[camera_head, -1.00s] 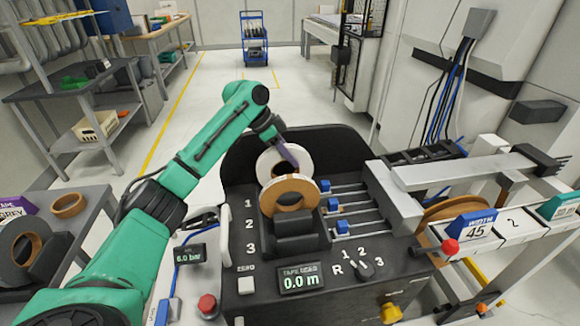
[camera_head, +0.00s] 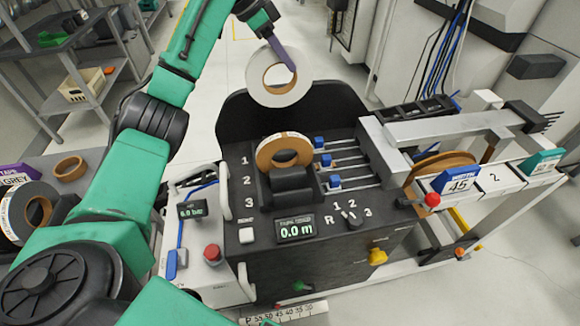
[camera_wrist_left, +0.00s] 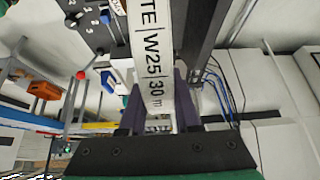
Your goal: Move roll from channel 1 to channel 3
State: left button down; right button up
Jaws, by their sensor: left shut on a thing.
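The white roll (camera_head: 260,94) with a brown core hangs in the air above and behind the machine in the head view. My left gripper (camera_head: 287,62) is shut on its rim, one purple finger across its face. In the left wrist view the roll's white edge (camera_wrist_left: 153,65), printed "W25 30m", lies between the purple fingers (camera_wrist_left: 157,110). The black holder (camera_head: 247,216) has channels marked 1, 2 and 3. A brown-faced roll (camera_head: 267,152) stands in it, apparently in the middle channel. A black block hides its lower part. No roll shows at mark 3. My right gripper is out of view.
Blue sliders on rods (camera_head: 335,182) sit right of the channels, with a metal feed rail (camera_head: 440,140) beyond. A tall black back plate (camera_head: 232,122) rises behind the channels. A side table at left carries rolls (camera_head: 68,168).

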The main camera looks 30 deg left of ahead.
pick_arm(q)
jog(key=s+d+p, duration=0.8)
jog(key=s+d, duration=0.1)
jog(key=s, duration=0.3)
notch_tip(320, 180, down, 19)
jog(key=p, duration=0.2)
jog(key=shift+s+f, duration=0.15)
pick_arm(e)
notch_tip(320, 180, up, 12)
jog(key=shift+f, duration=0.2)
pick_arm(q)
jog(key=shift+f, duration=0.2)
jog(key=shift+f, duration=0.15)
jog(key=c, duration=0.6)
grip_release()
